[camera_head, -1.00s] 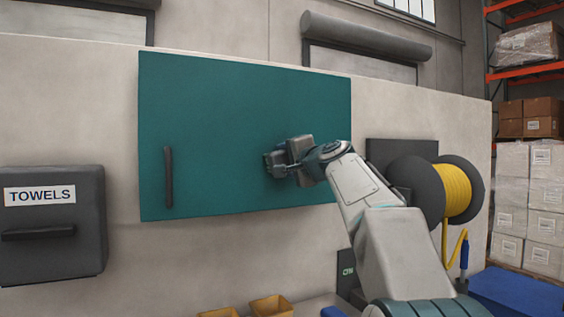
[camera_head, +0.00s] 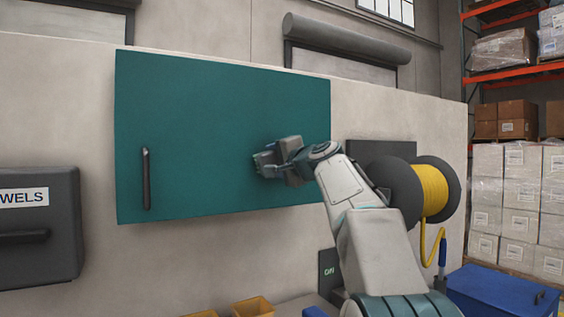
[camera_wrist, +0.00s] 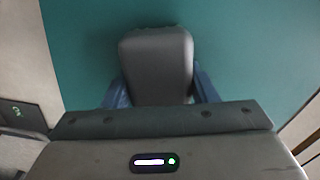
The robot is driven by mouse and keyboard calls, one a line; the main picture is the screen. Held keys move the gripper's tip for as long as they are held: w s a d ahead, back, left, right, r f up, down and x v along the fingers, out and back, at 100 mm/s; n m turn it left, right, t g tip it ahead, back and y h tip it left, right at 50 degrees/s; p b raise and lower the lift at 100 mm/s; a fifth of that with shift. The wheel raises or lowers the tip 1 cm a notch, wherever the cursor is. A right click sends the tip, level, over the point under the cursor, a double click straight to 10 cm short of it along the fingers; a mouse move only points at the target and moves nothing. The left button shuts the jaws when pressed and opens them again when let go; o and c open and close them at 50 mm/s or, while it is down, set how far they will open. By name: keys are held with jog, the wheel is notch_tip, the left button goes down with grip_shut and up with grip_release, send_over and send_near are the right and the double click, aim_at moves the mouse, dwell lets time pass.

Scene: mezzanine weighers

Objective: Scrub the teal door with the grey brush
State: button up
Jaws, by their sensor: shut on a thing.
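The teal door (camera_head: 200,120) is a wide flat panel on the pale wall, with a dark vertical handle (camera_head: 147,178) near its lower left. My gripper (camera_head: 268,162) is in front of the door's lower right part. It is shut on the grey brush (camera_wrist: 157,65), whose rounded back shows between the blue fingers in the wrist view. The brush is close against the door, but its bristle side is hidden, so I cannot tell whether it touches. The teal surface (camera_wrist: 260,50) fills most of the wrist view behind the brush.
A dark towel dispenser (camera_head: 60,258) is on the wall at left. A hose reel with yellow hose (camera_head: 432,190) hangs right of my arm. Yellow bins (camera_head: 253,306) and a blue container (camera_head: 500,295) are below. Stacked boxes stand at far right.

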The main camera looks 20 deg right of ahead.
aim_at(231, 161)
jog(key=shift+s+a, duration=0.25)
jog(key=shift+a, duration=0.85)
jog(key=shift+s+a, duration=0.2)
jog(key=shift+a, duration=0.95)
jog(key=shift+s+a, duration=0.25)
jog(key=shift+a, duration=0.85)
jog(key=shift+s+a+p, duration=0.15)
jog(key=shift+a+p, duration=0.1)
jog(key=shift+a, duration=0.7)
jog(key=shift+s+a+p, duration=0.15)
jog(key=shift+a+p, duration=0.1)
jog(key=shift+a, duration=0.7)
jog(key=shift+s+f, duration=0.1)
jog(key=shift+s+b, duration=0.3)
jog(key=shift+b, duration=0.15)
jog(key=shift+s+d+b, duration=0.2)
jog(key=shift+s+b, duration=0.15)
jog(key=shift+s, duration=0.5)
jog(key=shift+s+d+b, duration=0.2)
jog(key=shift+s+b, duration=0.1)
jog(key=shift+s, duration=0.5)
jog(key=shift+s+d+b, duration=0.2)
jog(key=shift+s+b, duration=0.15)
jog(key=shift+s, duration=0.5)
jog(key=s, duration=0.1)
jog(key=s+b, duration=0.1)
jog(key=s, duration=0.1)
jog(key=shift+d, duration=0.3)
